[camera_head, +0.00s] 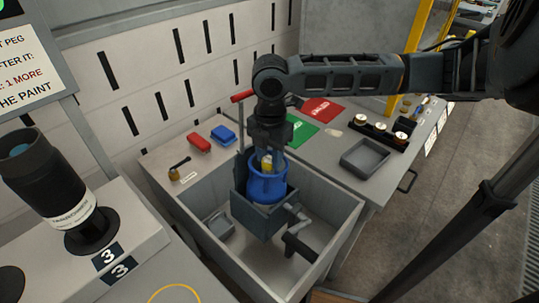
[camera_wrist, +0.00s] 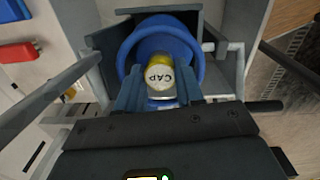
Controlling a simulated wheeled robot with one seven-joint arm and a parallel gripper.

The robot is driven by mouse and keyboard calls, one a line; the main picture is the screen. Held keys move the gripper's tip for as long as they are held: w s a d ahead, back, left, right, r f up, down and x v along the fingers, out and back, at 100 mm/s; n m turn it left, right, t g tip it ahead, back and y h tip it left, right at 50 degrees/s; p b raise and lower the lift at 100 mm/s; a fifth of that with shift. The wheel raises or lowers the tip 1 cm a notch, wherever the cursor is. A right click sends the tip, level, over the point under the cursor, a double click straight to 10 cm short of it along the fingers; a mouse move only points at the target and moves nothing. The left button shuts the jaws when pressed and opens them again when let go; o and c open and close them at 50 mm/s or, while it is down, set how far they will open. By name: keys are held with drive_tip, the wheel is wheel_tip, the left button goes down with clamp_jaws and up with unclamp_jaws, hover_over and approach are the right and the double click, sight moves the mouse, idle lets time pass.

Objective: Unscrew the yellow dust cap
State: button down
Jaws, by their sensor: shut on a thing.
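The yellow dust cap (camera_wrist: 159,77), with a pale top lettered "CAP", sits inside a blue ring-shaped collar (camera_wrist: 126,50). In the head view the cap (camera_head: 267,163) shows as a small yellow patch within the blue collar (camera_head: 268,187), which is seated in a dark holder (camera_head: 253,216). My gripper (camera_wrist: 160,95) reaches down from above into the collar, its two blue-grey fingers on either side of the cap. The fingers are shut on the cap. The arm's wrist hides part of the collar in the head view (camera_head: 267,150).
A grey open bin (camera_head: 341,228) surrounds the holder. Red (camera_head: 199,144) and blue (camera_head: 223,134) blocks lie on the bench behind. A grey tray (camera_head: 365,158) and a black rack of round gauges (camera_head: 379,130) stand at right. A dark cylinder (camera_head: 42,172) stands at left.

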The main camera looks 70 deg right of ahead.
drive_tip(key=n+b, duration=0.1)
drive_tip(key=n, duration=0.1)
drive_tip(key=shift+f+n, duration=0.15)
drive_tip(key=shift+n, duration=0.25)
drive_tip(key=n, duration=0.2)
drive_tip(key=shift+n+t+b, duration=0.3)
drive_tip(key=shift+n+b, duration=0.05)
drive_tip(key=shift+n, duration=0.05)
drive_tip(key=c, duration=0.8)
unclamp_jaws()
drive_tip(key=shift+r, duration=0.25)
drive_tip(key=shift+d+r+p, duration=0.15)
drive_tip(key=shift+r+p, duration=0.95)
drive_tip(key=shift+r, duration=0.1)
drive_tip(key=shift+r+m+p, duration=0.15)
drive_tip(key=shift+m+p, duration=0.6)
drive_tip(key=shift+m, duration=0.45)
drive_tip(key=shift+m+p, duration=0.65)
drive_tip(key=shift+m, duration=0.55)
drive_tip(key=shift+f+m, duration=0.2)
drive_tip(key=shift+m, duration=0.4)
drive_tip(key=shift+s+g, duration=0.1)
drive_tip(key=shift+g, duration=0.3)
